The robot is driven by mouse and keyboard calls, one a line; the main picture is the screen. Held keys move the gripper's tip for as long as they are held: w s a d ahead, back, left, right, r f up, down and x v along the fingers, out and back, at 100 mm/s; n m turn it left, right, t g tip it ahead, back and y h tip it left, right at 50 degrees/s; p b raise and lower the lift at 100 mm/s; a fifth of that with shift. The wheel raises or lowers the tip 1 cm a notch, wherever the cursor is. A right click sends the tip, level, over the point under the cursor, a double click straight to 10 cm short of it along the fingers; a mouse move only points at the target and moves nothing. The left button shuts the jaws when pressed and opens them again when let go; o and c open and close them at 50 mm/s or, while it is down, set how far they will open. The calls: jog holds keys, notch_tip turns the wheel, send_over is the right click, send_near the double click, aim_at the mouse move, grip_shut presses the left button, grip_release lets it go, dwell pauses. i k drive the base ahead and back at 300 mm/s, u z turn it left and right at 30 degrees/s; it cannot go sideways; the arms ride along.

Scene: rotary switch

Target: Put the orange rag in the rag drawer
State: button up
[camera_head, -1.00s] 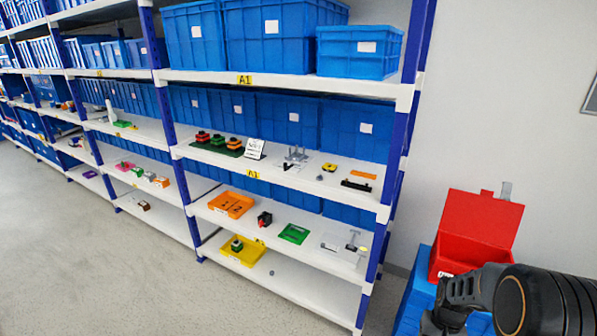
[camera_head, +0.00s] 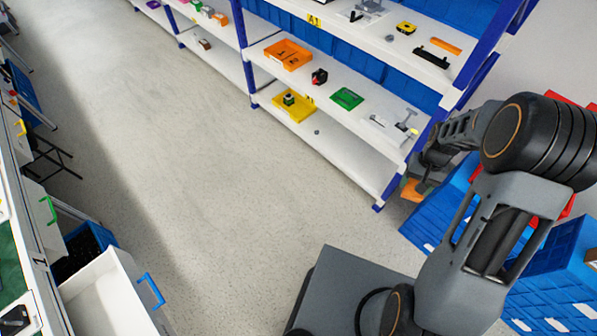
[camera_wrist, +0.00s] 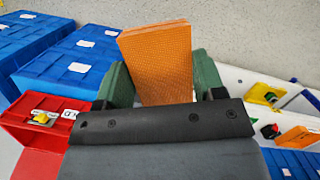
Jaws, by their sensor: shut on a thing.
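My gripper (camera_head: 416,184) is at the right in the head view, in front of the shelf's lower right end and above the blue boxes. In the wrist view, the green finger pads of my gripper (camera_wrist: 160,80) are shut on the orange rag (camera_wrist: 158,55), a flat, textured, upright piece between them. The rag (camera_head: 411,190) shows as a small orange patch under the gripper in the head view. A white drawer (camera_head: 112,300) with a blue handle stands open at the lower left. I cannot tell whether it is the rag drawer.
A shelf rack (camera_head: 330,125) with trays and small parts stands at the back. Blue boxes (camera_head: 550,270) are close on the right. A red box (camera_wrist: 42,122) shows in the wrist view. The grey floor (camera_head: 200,170) between shelf and drawers is clear.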

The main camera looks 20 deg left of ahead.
aim_at(132, 313)
jog(key=u, duration=1.25)
jog(key=i, duration=1.75)
jog(key=u, duration=4.25)
jog(key=i, duration=1)
jog(key=z, duration=0.05)
